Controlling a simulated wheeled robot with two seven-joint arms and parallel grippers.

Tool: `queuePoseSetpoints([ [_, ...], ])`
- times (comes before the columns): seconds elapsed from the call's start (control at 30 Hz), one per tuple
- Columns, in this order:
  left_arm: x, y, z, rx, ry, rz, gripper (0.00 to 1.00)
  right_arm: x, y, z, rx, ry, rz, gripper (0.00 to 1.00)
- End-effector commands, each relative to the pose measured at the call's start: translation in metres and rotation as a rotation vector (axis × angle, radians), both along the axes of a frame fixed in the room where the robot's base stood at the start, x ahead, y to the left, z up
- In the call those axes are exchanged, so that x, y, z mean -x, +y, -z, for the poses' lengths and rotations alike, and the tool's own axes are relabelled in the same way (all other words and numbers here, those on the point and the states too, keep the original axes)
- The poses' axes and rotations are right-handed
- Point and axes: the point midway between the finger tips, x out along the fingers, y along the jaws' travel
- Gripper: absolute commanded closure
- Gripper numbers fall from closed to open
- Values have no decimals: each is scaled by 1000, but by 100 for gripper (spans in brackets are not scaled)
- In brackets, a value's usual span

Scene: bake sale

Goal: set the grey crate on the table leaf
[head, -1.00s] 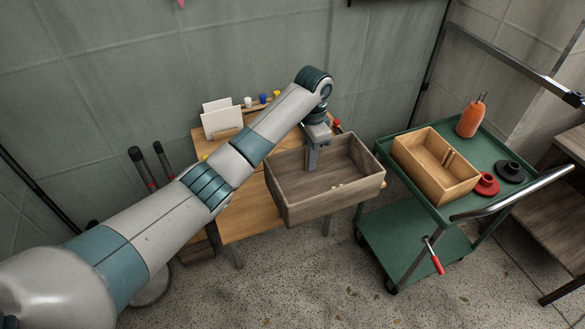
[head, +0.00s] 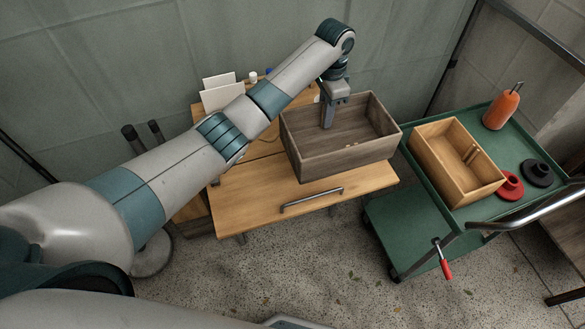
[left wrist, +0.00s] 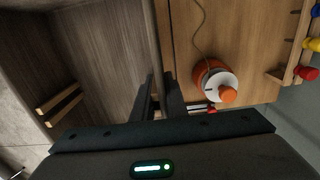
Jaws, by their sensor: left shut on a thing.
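The grey crate (head: 352,162), a grey-brown open wooden box, is over the right part of the wooden table. The table leaf (head: 255,199), with a dark bar handle, shows in front of and left of it. I cannot tell whether the crate's bottom touches the wood. My left gripper (head: 327,122) points down at the crate's back-left wall and is shut on it. In the left wrist view the fingers (left wrist: 158,100) straddle the wall, with the crate's inside (left wrist: 110,45) to the left. My right gripper is not in view.
A green cart (head: 420,235) stands close on the right, bearing a tan wooden box (head: 480,190), an orange bottle (head: 501,110), and red (head: 511,186) and black (head: 537,172) round pieces. White cards (head: 222,97) stand at the table's back. An orange-and-white item (left wrist: 215,82) lies beside the crate wall.

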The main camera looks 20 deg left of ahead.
Motion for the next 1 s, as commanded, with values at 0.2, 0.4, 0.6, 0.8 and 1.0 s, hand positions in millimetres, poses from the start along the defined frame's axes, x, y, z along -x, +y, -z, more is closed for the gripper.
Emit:
queuePoseSetpoints([
  [0.2,5,13,6,0,0,-2,100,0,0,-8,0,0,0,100],
  [0.4,17,43,23,-1,2,-2,100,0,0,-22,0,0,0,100],
  [0.6,31,77,45,-1,2,-2,100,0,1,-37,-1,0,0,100],
  [0.8,40,102,63,1,1,-1,100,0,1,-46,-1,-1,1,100],
  [1.0,43,108,69,1,-1,0,100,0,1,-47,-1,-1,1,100],
])
